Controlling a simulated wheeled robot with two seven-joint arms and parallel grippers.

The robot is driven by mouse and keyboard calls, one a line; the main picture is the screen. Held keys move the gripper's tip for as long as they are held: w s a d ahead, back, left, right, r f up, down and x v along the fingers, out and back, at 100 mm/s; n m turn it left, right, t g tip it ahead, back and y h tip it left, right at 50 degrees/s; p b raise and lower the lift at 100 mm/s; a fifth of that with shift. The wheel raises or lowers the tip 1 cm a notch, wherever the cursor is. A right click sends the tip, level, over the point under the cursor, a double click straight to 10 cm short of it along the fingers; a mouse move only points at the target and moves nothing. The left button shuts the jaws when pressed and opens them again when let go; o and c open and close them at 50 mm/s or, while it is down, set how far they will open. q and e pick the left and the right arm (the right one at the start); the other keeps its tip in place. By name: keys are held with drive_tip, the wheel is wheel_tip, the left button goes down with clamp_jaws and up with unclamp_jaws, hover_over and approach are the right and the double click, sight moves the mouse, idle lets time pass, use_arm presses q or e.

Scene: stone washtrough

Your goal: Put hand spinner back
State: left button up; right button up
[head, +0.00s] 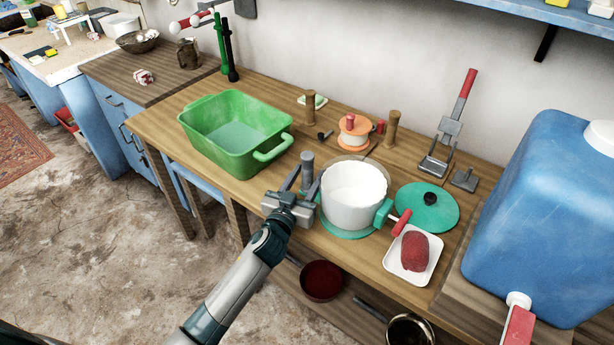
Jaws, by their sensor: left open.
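What looks like the hand spinner is a white tub (352,195) inside a clear bowl on a green base, with a red-handled crank (400,222) on its right side. It stands upright on the wooden table. A round green lid (428,208) with a black knob lies to its right. My left gripper (302,180) is open just left of the tub, its fingers pointing to the back. A grey upright post (307,160) shows at the fingertips; I cannot tell whether they touch it. My right gripper is out of view.
A green basin (236,132) stands left on the table (160,122). A white tray (394,262) with a dark red lump lies front right, near a large blue container (540,220). Wooden pegs (392,128) and an orange spool (354,134) stand behind. Pans (322,281) sit below.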

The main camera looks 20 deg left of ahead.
use_arm(q)
drive_tip(key=s, duration=0.3)
drive_tip(key=s+b, duration=0.1)
drive_tip(key=s, duration=0.3)
drive_tip(key=s+a, duration=0.1)
drive_tip(key=s, duration=0.2)
drive_tip(key=shift+s+f+b, duration=0.1)
drive_tip(key=shift+s+b, duration=0.05)
drive_tip(key=shift+b, duration=0.15)
drive_tip(key=shift+s, duration=0.7)
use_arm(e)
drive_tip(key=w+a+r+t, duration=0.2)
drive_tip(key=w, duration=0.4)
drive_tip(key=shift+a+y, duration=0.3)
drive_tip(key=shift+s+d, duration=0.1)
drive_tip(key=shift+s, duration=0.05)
